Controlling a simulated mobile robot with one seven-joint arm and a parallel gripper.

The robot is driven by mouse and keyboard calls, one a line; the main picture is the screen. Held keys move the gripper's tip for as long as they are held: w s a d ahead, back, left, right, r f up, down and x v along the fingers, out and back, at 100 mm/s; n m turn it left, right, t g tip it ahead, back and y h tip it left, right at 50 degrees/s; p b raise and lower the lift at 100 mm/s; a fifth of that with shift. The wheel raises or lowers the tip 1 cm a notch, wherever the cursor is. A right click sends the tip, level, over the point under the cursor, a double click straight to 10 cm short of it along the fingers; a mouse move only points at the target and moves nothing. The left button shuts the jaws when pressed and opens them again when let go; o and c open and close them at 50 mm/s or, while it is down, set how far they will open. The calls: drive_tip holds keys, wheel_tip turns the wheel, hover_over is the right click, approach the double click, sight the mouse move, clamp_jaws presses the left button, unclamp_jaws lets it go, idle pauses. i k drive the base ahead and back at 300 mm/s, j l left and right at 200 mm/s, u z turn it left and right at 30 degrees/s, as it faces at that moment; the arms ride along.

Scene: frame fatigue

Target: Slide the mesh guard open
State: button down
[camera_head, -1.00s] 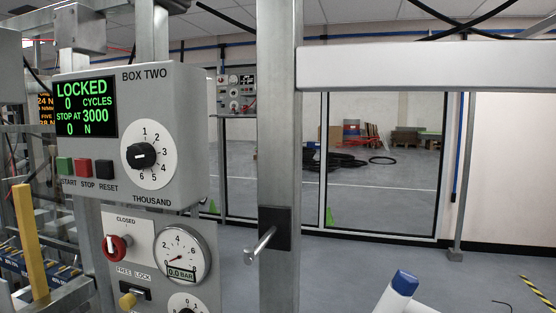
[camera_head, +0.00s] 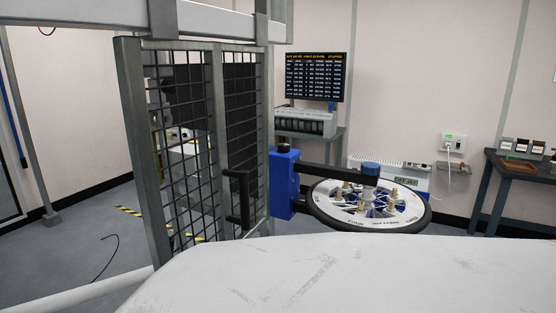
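The mesh guard (camera_head: 188,150) stands at the left of centre in the head view. It has grey metal posts and dark wire mesh in upright panels, under a pale horizontal beam (camera_head: 90,20). A black upright handle (camera_head: 240,197) sits on its right-hand part, at about mid height. I cannot tell from this view how far the guard is slid. My gripper is not in view. A large pale rounded surface, which looks like part of my arm, fills the bottom of the view and hides the guard's lower right end.
Right of the guard stand a blue post (camera_head: 284,184) and a wheel (camera_head: 366,206) lying flat. Behind are a dark display screen (camera_head: 317,77) and a bench unit (camera_head: 305,122). A dark table (camera_head: 508,178) stands at far right. A black cable (camera_head: 106,258) lies on the floor at left.

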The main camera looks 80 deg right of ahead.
sight(162, 14)
drive_tip(key=z, duration=1.95)
drive_tip(key=k+l+u, duration=0.2)
drive_tip(key=u, duration=0.15)
drive_tip(key=k+l+u, duration=0.1)
drive_tip(key=k+u, duration=0.2)
